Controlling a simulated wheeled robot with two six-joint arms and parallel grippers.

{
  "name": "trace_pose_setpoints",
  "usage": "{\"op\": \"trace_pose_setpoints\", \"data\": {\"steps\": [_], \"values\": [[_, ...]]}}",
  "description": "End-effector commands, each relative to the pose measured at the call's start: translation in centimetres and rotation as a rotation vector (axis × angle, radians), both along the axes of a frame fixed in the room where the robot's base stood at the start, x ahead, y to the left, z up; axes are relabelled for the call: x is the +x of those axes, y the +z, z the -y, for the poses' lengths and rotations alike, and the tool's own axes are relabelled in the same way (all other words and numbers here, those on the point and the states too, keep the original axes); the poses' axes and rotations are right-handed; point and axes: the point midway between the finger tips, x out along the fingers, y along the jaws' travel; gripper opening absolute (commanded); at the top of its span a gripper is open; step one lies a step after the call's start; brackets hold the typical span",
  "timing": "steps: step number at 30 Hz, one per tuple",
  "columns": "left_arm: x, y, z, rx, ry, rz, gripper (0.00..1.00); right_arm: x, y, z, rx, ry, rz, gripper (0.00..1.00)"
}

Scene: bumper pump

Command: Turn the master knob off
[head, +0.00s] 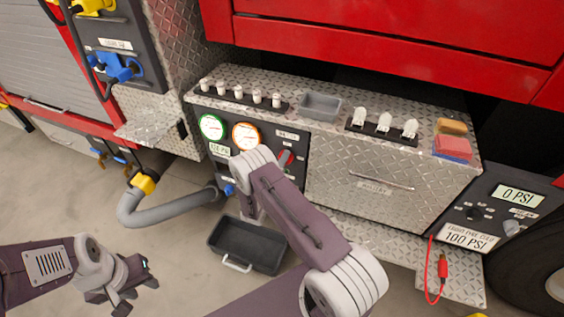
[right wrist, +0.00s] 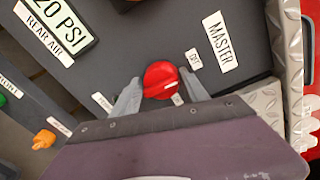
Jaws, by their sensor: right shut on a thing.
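The red master knob (right wrist: 160,76) is in the right wrist view on a dark panel, beside the MASTER plate (right wrist: 220,42) and a small OFF label (right wrist: 194,59). Its white mark points to the lower right of that picture, not at the OFF label. My right gripper (right wrist: 160,90) has a finger on each side of the knob and is shut on it. In the head view, red shows on the panel (head: 287,157) right of the gauges; my right arm hides the fingers. My left gripper (head: 136,287) is empty and open at the lower left, away from the panel.
Green (right wrist: 10,90) and orange (right wrist: 44,139) knobs lie left of the master knob in the wrist view. A grey hose (head: 165,212) and a dark tray (head: 248,244) are below the panel. A metal drawer front (head: 345,200) stands right of the panel.

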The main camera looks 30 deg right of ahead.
Motion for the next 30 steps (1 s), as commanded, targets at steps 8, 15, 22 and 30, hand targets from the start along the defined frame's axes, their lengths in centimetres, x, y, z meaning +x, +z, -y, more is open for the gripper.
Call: {"op": "trace_pose_setpoints", "data": {"steps": [8,15,22,30], "values": [[0.0,0.0,0.0,0.0,0.0,0.0,0.36,-0.06,0.09,0.13,-0.049,-0.006,-0.053,0.12],[0.0,0.0,0.0,0.0,0.0,0.0,0.36,-0.02,0.15,0.11,-0.06,-0.005,-0.063,0.12],[0.0,0.0,0.0,0.0,0.0,0.0,0.36,0.0,0.19,0.11,-0.06,-0.004,-0.061,0.12],[0.0,-0.01,0.0,0.0,0.0,0.0,0.36,0.04,0.13,0.03,-0.058,-0.002,-0.062,0.69]]}}
